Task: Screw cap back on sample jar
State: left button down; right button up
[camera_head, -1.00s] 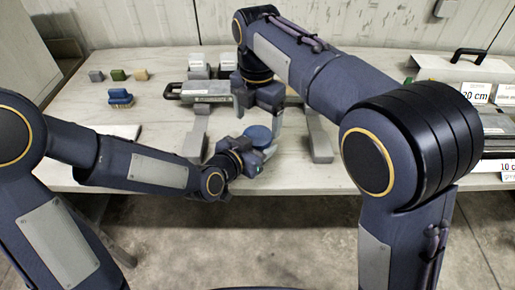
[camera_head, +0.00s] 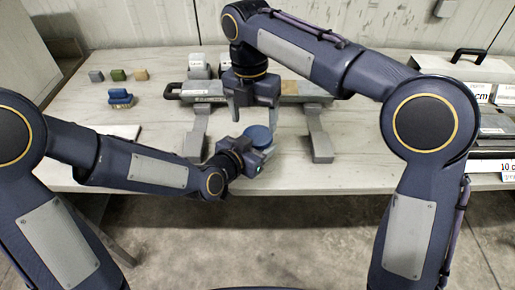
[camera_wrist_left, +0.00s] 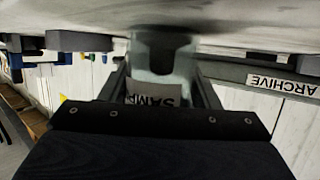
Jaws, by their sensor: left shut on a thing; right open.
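The sample jar (camera_wrist_left: 160,82) is upright in my left gripper, with a label reading "SAMP" facing the left wrist camera. My left gripper (camera_head: 266,158) is shut on the jar near the table's front edge. The round blue cap (camera_head: 258,134) appears to rest on top of the jar; how tightly it is seated cannot be told. My right gripper (camera_head: 255,115) is open and empty, fingers pointing down, behind and above the cap. The jar's body is largely hidden by the left gripper in the head view.
A long grey core holder (camera_head: 205,90) lies across the table behind the grippers, on grey supports (camera_head: 320,146). A case (camera_head: 460,66) and label cards stand at right.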

aim_at(258, 135)
jog(key=shift+w+d+r+t, duration=0.15)
jog(key=shift+d+r, duration=0.1)
jog(key=shift+r, duration=0.5)
jog(key=shift+w+d+r+t, duration=0.15)
jog(key=shift+d+r, duration=0.05)
jog(key=shift+r, duration=0.5)
jog(key=shift+f, duration=4)
jog(key=c, duration=0.8)
jog(key=m, duration=0.2)
jog(key=shift+m, duration=0.4)
jog(key=o, duration=1.1)
